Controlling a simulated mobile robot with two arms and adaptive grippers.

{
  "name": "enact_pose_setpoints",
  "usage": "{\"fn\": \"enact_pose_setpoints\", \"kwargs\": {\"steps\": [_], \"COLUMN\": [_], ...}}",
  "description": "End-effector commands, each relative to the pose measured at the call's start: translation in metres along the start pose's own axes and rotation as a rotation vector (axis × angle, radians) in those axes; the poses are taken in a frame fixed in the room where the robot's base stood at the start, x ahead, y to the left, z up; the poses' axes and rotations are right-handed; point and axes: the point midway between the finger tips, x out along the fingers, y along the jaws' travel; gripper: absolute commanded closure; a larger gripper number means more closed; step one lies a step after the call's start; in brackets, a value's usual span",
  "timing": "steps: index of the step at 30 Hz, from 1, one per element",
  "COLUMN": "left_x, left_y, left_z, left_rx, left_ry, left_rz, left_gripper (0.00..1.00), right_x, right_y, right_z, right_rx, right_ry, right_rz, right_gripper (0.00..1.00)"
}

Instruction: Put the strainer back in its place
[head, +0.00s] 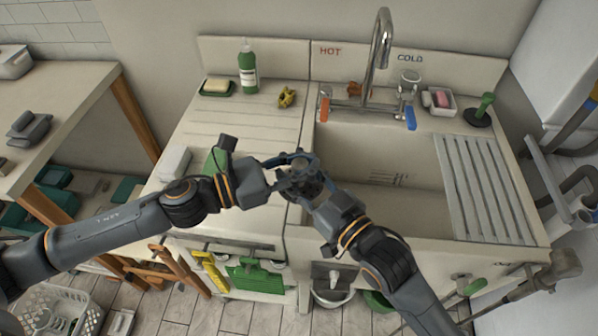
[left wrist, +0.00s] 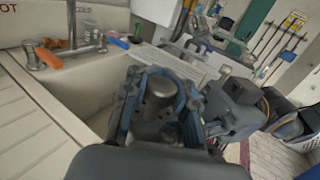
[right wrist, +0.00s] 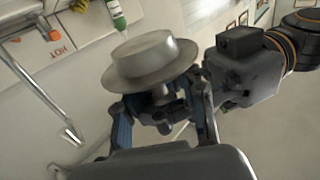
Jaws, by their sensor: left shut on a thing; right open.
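The metal strainer shows in the right wrist view (right wrist: 152,58) as a round grey cup with a wide flat rim. Part of it also shows between the fingers in the left wrist view (left wrist: 160,90). In the head view the grippers mostly hide it. My left gripper (head: 292,172) is shut on the strainer, above the left edge of the sink basin (head: 400,205). My right gripper (head: 308,186) is open and close against it, its fingers on either side of the strainer's underside in the right wrist view (right wrist: 163,118). I cannot tell whether they touch it.
The tap (head: 378,50) rises behind the basin, with orange and blue handles. A ribbed rack (head: 490,185) covers the basin's right side. A green bottle (head: 248,70), a soap dish (head: 216,87) and a yellow item (head: 287,97) stand at the back left. The basin's middle looks clear.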

Motion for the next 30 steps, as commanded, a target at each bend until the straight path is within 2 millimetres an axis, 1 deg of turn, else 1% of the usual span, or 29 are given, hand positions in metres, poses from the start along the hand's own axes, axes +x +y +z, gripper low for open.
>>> {"fn": "enact_pose_setpoints", "kwargs": {"steps": [5,6,11,12,15,16,17,18,20,21,30], "left_x": [0.0001,0.0001,0.0001,0.0001,0.0001,0.0002,0.0002,0.0001,0.0001,0.0001,-0.0007], "left_y": [0.0,0.0,0.0,0.0,0.0001,0.0001,0.0002,0.0002,0.0002,0.0002,0.0001], "left_z": [0.0002,0.0002,0.0002,0.0002,0.0003,0.0003,0.0003,0.0003,0.0003,0.0003,-0.0001], "left_rx": [0.0,0.0,0.0,0.0,0.0,0.0,0.0,0.001,0.001,0.001,0.0], "left_ry": [0.0,0.0,0.0,0.0,-0.001,-0.001,-0.001,-0.001,0.0,0.0,0.0], "left_rz": [0.0,0.0,0.0,0.0,0.0,0.0,0.0,0.001,0.001,0.0,0.0], "left_gripper": [1.0,1.0,1.0,1.0,1.0,0.77,0.71,0.62,0.5,0.47,0.47], "right_x": [0.0,-0.0001,-0.0002,-0.0002,-0.0003,-0.0003,-0.0003,-0.0003,-0.0003,-0.0003,-0.0003], "right_y": [-0.0001,-0.0001,0.0,-0.0001,-0.0006,-0.0008,-0.001,-0.0009,-0.0008,-0.0006,-0.0001], "right_z": [0.0002,0.0002,0.0001,0.0001,0.0001,-0.0002,-0.0002,-0.0002,-0.0002,-0.0001,-0.0001], "right_rx": [0.0,0.0,0.001,0.001,0.001,0.002,0.002,0.002,0.002,0.001,0.001], "right_ry": [0.0,0.0,0.0,0.0,0.0,0.001,0.001,0.001,0.001,0.001,0.0], "right_rz": [0.0,0.0,0.0,0.0,-0.001,-0.001,-0.002,-0.002,-0.001,-0.001,0.0], "right_gripper": [0.6,0.64,0.96,1.0,1.0,1.0,1.0,1.0,1.0,1.0,1.0]}}
